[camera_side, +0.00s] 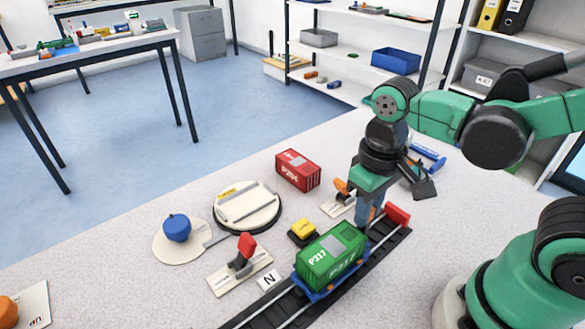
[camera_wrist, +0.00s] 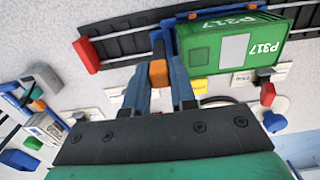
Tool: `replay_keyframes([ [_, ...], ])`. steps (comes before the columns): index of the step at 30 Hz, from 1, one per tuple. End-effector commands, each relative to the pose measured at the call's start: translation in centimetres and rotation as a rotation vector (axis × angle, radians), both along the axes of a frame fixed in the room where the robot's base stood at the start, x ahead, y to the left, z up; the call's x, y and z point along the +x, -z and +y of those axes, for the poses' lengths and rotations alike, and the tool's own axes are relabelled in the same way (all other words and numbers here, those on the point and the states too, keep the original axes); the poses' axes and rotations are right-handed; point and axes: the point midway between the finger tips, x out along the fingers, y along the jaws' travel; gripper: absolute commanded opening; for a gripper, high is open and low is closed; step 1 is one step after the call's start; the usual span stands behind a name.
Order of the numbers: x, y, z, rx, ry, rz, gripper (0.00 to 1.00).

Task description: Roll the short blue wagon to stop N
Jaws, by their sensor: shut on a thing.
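The short blue wagon (camera_side: 318,290) stands on the dark track and carries a green container (camera_side: 330,252) marked P317. In the wrist view the wagon's blue end (camera_wrist: 168,38) reaches up to my fingers. My gripper (camera_side: 368,214) is down at the wagon's right end, shut on that end. An orange block (camera_wrist: 158,73) shows between the fingers in the wrist view; the exact contact is partly hidden. The white card for stop N (camera_side: 268,279) lies beside the track, left of the wagon. The track (camera_side: 245,319) runs on toward the lower left.
A red buffer (camera_side: 397,215) closes the track's right end. A red lever (camera_side: 246,246), a yellow block (camera_side: 303,229), a turntable (camera_side: 247,206), a blue knob (camera_side: 177,228) and a red container (camera_side: 298,170) stand behind the track. The visible track left of the wagon is clear.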

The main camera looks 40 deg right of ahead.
Motion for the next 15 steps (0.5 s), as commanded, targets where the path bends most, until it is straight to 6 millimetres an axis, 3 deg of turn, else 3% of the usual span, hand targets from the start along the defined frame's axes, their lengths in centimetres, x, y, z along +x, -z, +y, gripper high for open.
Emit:
replay_keyframes([
  [15,0.1,0.0,2.7,0.0,-0.003,-0.003,0.0],
])
